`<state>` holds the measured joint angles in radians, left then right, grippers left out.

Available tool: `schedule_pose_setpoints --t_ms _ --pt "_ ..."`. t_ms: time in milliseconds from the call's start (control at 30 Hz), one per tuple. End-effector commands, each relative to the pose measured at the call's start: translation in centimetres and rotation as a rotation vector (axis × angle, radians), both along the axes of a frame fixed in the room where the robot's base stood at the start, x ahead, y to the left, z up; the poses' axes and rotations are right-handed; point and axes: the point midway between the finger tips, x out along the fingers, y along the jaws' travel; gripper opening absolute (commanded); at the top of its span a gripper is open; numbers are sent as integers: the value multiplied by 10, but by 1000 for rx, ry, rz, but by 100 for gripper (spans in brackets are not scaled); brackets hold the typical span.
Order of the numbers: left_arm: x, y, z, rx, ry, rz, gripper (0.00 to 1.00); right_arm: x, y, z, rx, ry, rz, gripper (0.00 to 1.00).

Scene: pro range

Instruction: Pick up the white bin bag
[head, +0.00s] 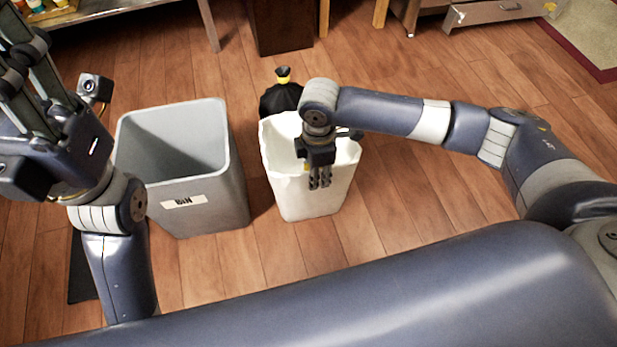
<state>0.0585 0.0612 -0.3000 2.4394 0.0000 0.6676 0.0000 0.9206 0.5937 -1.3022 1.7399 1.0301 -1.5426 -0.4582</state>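The white bin bag (312,200) stands upright and open-topped on the floor in the middle of the head view. My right gripper (320,184) points down at the bag, its fingers overlapping the upper near side. The fingers look close together, but I cannot tell whether they grip any of the bag or touch it. The gripper and wrist hide part of the bag's opening. My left gripper (22,72) is raised at the upper left, away from the bag, and cut by the frame edge.
A grey bin (200,200) with a "BIN" label stands close left of the bag, open and apparently empty. A black bag (281,98) with a yellow tie sits right behind the white one. Furniture legs line the back. The wooden floor to the right is clear.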

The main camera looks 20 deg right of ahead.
Motion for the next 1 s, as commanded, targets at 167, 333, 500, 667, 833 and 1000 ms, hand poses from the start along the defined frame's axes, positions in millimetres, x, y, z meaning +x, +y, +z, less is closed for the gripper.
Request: schedule_pose_setpoints --t_ms 167,333,500,667,833,1000 --pt "-5 -1 3 2 -41 2 46 0 0 -23 1 0 0 28" --pt "-6 -1 7 4 -50 3 46 0 0 -27 1 -1 0 28" --pt "-6 -1 7 4 -49 3 46 0 0 -26 1 0 0 28" --pt "-6 -1 7 4 -49 3 46 0 0 -26 1 0 0 0" --pt "-6 -2 7 4 -50 3 46 0 0 -26 1 -1 0 0" --pt "-6 -2 7 4 -49 3 46 1 0 -26 1 -2 0 0"
